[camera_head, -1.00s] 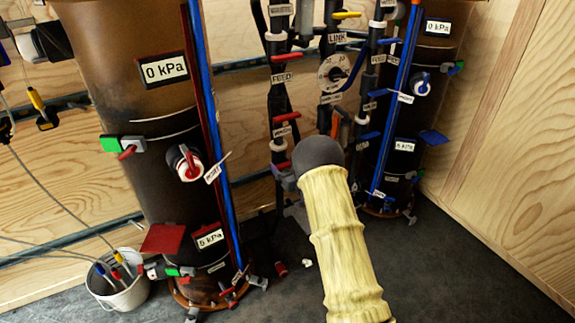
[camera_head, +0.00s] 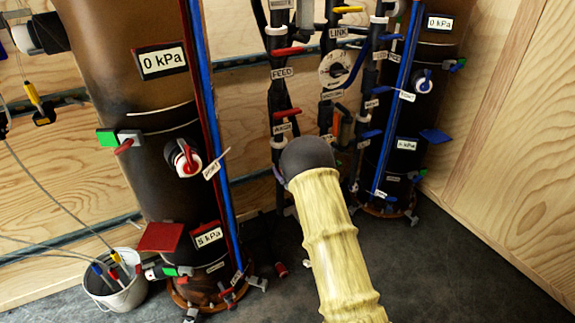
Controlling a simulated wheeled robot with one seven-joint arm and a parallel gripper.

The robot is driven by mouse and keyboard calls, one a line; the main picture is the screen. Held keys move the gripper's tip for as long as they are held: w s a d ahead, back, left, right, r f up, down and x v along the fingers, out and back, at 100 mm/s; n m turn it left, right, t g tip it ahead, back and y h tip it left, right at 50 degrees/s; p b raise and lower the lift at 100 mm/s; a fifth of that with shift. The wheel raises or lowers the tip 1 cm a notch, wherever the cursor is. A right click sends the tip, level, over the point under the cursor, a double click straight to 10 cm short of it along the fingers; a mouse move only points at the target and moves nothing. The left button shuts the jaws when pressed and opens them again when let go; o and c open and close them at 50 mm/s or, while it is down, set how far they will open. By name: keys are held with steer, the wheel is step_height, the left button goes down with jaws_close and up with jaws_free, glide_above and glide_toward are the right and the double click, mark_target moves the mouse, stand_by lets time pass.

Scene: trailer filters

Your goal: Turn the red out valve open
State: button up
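My gripper is hidden behind the dark round wrist end (camera_head: 306,157) of my sleeved arm, so its fingers do not show. The wrist end covers part of the lower middle pipe stand. Two red valve handles show above it on that stand: the upper red handle (camera_head: 289,50) above the FEED label (camera_head: 284,73), and the lower red handle (camera_head: 286,112) above a small label too blurred to read. Another red handle (camera_head: 124,146) sits on the left brown tank (camera_head: 120,90). I cannot tell which handle is the out valve, or whether my gripper touches one.
The left tank has a lower gauge (camera_head: 208,237) reading 5 kPa and a red plate (camera_head: 161,237). A second tank (camera_head: 380,180) stands behind at right. The dark floor (camera_head: 445,270) at lower right is clear.

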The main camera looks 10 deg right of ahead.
steer(key=n, duration=0.1)
steer(key=n+b, duration=0.1)
steer(key=n, duration=0.2)
steer(key=shift+f+n+b, duration=0.25)
steer(key=shift+n+b, duration=0.05)
steer(key=shift+b, duration=0.1)
steer(key=n+b, duration=0.1)
steer(key=n, duration=0.3)
steer(key=shift+b, duration=0.3)
steer(key=shift+n, duration=0.3)
steer(key=o, duration=0.9)
steer(key=shift+o, duration=0.2)
steer(key=shift+r, duration=0.1)
steer(key=shift+s, duration=0.15)
steer(key=p+v, duration=0.4)
steer(key=v, duration=1.3)
steer(key=shift+r, duration=0.1)
